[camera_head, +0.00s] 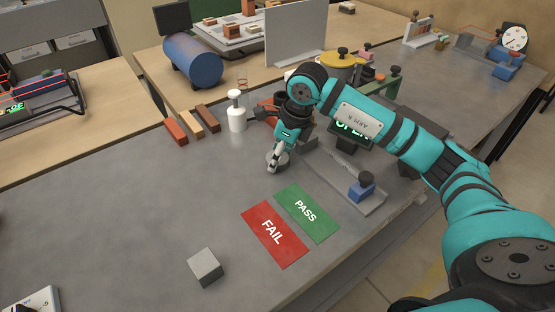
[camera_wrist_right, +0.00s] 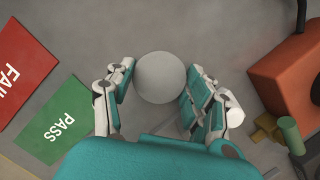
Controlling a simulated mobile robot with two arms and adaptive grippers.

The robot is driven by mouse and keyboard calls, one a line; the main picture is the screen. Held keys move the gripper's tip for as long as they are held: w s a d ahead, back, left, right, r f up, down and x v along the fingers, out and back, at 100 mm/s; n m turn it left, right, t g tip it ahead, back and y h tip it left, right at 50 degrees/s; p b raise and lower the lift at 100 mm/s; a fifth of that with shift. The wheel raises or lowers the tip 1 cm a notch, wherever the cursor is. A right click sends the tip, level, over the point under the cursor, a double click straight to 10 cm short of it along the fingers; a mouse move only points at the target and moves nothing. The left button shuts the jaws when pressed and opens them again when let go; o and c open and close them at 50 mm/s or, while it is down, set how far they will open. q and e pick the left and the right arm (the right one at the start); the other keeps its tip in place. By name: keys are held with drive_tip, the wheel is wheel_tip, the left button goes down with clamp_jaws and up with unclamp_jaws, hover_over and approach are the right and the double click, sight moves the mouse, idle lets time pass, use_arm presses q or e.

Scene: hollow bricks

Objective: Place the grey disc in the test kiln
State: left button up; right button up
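The grey disc (camera_wrist_right: 160,77) is round and pale and lies on the grey worktop in the right wrist view. My right gripper (camera_wrist_right: 159,72) is open, with one finger at each side of the disc and narrow gaps between. In the head view the right gripper (camera_head: 276,160) points down over the disc (camera_head: 283,158), which it partly covers. A display reading "OPEN" (camera_head: 352,130) stands behind my right arm, beside a dark box-like body that the arm mostly hides; I cannot tell for sure that this is the test kiln. My left gripper is not in view.
Green PASS (camera_head: 307,212) and red FAIL (camera_head: 275,234) mats lie in front, with a grey cube (camera_head: 205,267) nearby. A blue block (camera_head: 361,190) with a dark knob is to the right. The left worktop is mostly clear.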

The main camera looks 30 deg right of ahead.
drive_tip(key=c, duration=0.6)
drive_tip(key=shift+r, duration=0.15)
